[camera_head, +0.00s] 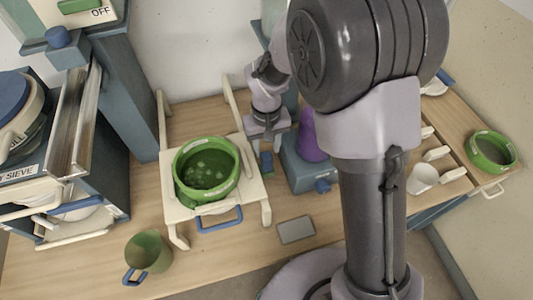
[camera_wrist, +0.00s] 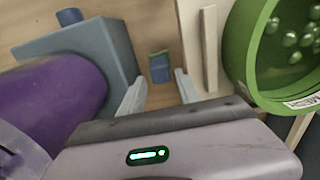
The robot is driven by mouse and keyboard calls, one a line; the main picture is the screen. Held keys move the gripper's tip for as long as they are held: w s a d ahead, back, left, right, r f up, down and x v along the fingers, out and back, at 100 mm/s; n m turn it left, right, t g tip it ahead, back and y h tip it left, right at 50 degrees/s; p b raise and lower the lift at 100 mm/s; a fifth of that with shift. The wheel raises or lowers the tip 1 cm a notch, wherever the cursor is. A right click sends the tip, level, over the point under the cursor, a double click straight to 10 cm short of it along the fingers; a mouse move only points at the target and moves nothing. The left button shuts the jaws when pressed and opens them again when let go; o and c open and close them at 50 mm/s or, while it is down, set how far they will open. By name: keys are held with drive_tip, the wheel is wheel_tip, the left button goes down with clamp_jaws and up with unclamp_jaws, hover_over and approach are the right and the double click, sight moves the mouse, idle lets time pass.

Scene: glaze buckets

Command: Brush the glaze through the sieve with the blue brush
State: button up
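The blue brush (camera_head: 266,163) shows as a small blue block with a green end, right of the stand; it also shows in the wrist view (camera_wrist: 160,68). My gripper (camera_head: 267,146) is above it. In the wrist view my gripper (camera_wrist: 160,88) is open, its fingers apart on either side of the brush with nothing between them. The green sieve (camera_head: 234,186) sits on a cream stand (camera_head: 251,208) and holds dark green glaze with pale lumps (camera_head: 208,168). In the wrist view the sieve (camera_wrist: 240,45) carries a label ending in MESH.
A blue-grey block (camera_head: 306,175) with a purple cylinder (camera_head: 311,140) stands close right of my gripper. A green bucket (camera_head: 148,252) is at front left. Another green ring-shaped container (camera_head: 492,152) and a white cup (camera_head: 422,180) are at right. A grey plate (camera_head: 296,230) lies in front.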

wheel_tip(320, 180, up, 4)
drive_tip(key=shift+r+p, duration=0.1)
drive_tip(key=shift+p, duration=0.3)
drive_tip(key=s+d+r+m+t+y, duration=0.1)
drive_tip(key=s+d+r+m+t, duration=0.25)
drive_tip(key=r, duration=0.75)
drive_tip(key=s+d+r+m+t, duration=0.1)
drive_tip(key=s+r, duration=0.3)
drive_tip(key=s, duration=0.4)
drive_tip(key=s+d+r+m+t+y, duration=0.1)
drive_tip(key=s+d+r+m, duration=0.2)
drive_tip(key=s, duration=0.4)
drive_tip(key=shift+s+d+r, duration=0.4)
drive_tip(key=shift+d+r, duration=0.1)
drive_tip(key=shift+d, duration=0.35)
drive_tip(key=shift+c, duration=0.7)
